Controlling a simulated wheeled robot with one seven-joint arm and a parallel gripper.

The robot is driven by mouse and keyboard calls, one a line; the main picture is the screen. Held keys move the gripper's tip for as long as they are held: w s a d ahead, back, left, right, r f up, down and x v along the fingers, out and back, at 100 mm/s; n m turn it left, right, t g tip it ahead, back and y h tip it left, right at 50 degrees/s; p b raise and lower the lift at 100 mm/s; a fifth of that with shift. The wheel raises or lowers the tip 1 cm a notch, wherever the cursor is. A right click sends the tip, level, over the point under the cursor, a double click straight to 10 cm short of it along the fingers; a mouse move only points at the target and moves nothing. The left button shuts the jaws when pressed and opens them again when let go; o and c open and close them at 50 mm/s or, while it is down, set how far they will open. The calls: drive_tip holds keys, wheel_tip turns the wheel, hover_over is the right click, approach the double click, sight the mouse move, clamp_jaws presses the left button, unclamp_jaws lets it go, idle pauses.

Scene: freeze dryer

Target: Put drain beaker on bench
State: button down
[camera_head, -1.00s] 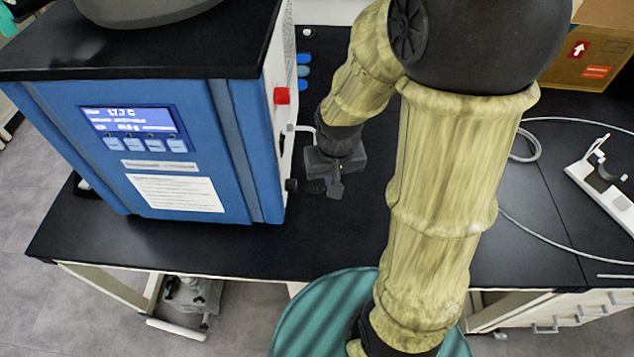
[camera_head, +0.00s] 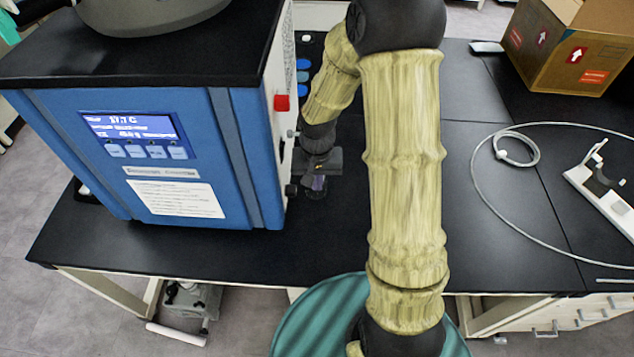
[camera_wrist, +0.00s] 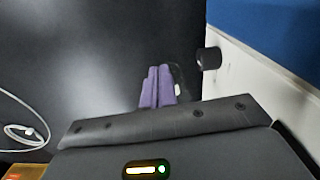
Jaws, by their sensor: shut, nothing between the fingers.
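My gripper (camera_head: 318,185) is low over the black bench, close beside the right side of the blue freeze dryer (camera_head: 160,160). In the wrist view its purple fingers (camera_wrist: 157,85) are together, with nothing seen between them. A faint, clear, dark-edged shape, probably the drain beaker (camera_wrist: 181,82), shows right beside the fingers, partly hidden by them. I cannot tell whether they touch. A black knob (camera_wrist: 208,59) sticks out of the dryer's side near it; it also shows in the head view (camera_head: 291,190).
The bench (camera_head: 460,215) is clear to the right of my arm. Farther right lie a looped pale hose (camera_head: 519,150) and a white device (camera_head: 603,190). A cardboard box (camera_head: 565,60) stands at the back right. Blue round items (camera_head: 303,76) lie behind my gripper. The dryer's wall is close by.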

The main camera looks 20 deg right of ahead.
sight(317, 197)
wheel_tip(317, 197, down, 9)
drive_tip(key=w+p, duration=0.1)
drive_tip(key=w+d+p, duration=0.1)
drive_tip(key=w, duration=0.1)
drive_tip(key=shift+w, duration=0.45)
drive_tip(key=shift+w+d, duration=0.15)
drive_tip(key=shift+w, duration=0.35)
drive_tip(key=shift+w+d, duration=0.15)
drive_tip(key=shift+w, duration=0.35)
drive_tip(key=shift+s, duration=0.1)
